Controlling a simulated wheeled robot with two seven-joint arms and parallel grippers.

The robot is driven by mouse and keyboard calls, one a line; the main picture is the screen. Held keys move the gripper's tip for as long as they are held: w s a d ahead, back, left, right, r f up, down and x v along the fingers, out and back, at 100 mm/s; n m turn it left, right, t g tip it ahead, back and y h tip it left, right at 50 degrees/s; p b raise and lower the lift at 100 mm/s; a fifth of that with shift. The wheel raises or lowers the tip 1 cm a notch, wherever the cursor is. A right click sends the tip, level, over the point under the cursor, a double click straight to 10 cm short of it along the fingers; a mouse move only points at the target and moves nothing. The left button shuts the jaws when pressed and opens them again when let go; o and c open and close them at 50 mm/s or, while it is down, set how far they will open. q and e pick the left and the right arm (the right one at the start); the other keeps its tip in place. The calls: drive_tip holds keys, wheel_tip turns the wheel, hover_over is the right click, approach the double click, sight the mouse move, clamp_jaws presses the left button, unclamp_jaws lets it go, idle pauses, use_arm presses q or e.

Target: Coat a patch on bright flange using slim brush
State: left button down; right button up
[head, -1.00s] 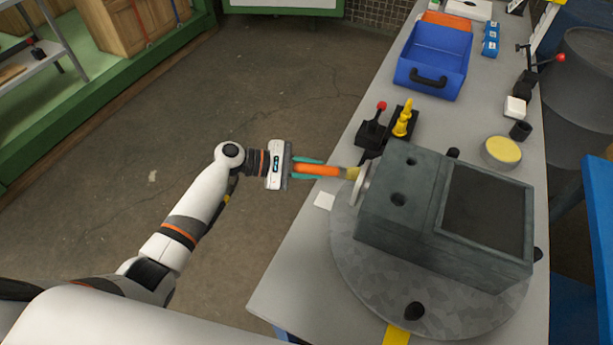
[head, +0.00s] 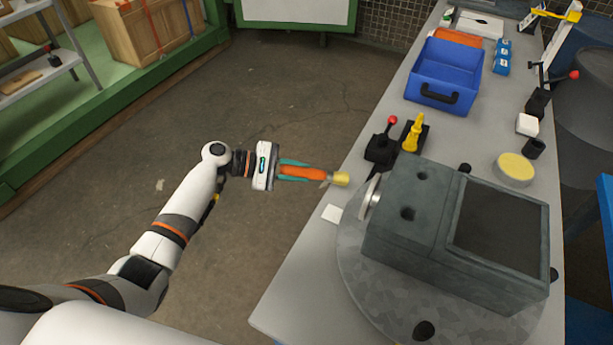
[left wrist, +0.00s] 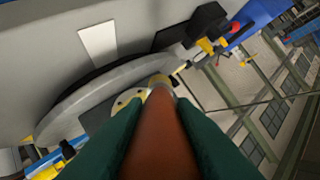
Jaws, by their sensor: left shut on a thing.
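The slim brush (head: 310,174) has an orange handle and a pale yellow tip. My left gripper (head: 297,171) is shut on its handle and holds it nearly level, the tip towards the grey housing. The bright flange (head: 371,197) is a silvery disc on the housing's left side, seen nearly edge-on in the head view. The brush tip is apart from it, to its upper left. In the left wrist view the orange handle (left wrist: 160,140) runs between the green fingers. Any coat on the flange's face cannot be made out. My right gripper is not in view.
The grey housing (head: 412,235) stands on a round plate (head: 350,255) on the bench. A small white square (head: 332,213), a red-knobbed black fixture (head: 381,148), a yellow part (head: 414,133) and a blue bin (head: 447,72) lie nearby. The floor left of the bench is clear.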

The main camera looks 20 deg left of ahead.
sight(286, 167)
use_arm(q)
drive_tip(key=shift+a, duration=0.25)
drive_tip(key=shift+w+a+b, duration=0.2)
drive_tip(key=shift+a, duration=0.5)
drive_tip(key=shift+w+a+b, duration=0.15)
drive_tip(key=shift+a+b, duration=0.05)
drive_tip(key=shift+a, duration=0.5)
drive_tip(key=shift+d+r, duration=0.1)
